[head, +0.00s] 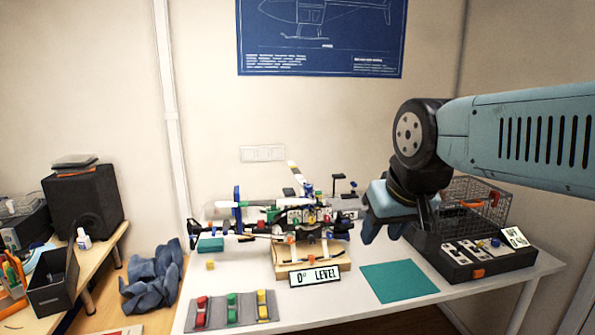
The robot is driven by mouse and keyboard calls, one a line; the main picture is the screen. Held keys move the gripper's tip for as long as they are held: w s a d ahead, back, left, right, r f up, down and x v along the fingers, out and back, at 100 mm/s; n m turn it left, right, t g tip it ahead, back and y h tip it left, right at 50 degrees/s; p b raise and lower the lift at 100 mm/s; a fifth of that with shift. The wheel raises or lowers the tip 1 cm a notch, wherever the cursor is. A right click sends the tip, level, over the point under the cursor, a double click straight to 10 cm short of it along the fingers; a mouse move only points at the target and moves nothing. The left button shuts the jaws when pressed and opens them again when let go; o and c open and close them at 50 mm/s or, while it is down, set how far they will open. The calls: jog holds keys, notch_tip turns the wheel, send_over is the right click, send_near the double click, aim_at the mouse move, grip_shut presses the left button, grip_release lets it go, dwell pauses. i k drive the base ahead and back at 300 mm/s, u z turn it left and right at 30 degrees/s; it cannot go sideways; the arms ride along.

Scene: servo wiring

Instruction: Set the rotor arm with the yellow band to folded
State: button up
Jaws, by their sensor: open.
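A model helicopter (290,215) with coloured parts stands on a wooden base (312,260) in the middle of the white table. My gripper and arm hide part of the area at the model's right.
A sign reading "0° LEVEL" (315,279) stands in front of the base. A grey tray (243,318) holds red, green and yellow pieces. A teal mat (398,281) lies clear at front right. A black switch box (470,262) and wire basket (478,200) stand at the right.

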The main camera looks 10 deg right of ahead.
aim_at(298, 174)
jog(key=u, duration=0.1)
jog(key=i, duration=0.9)
jog(key=z, duration=0.1)
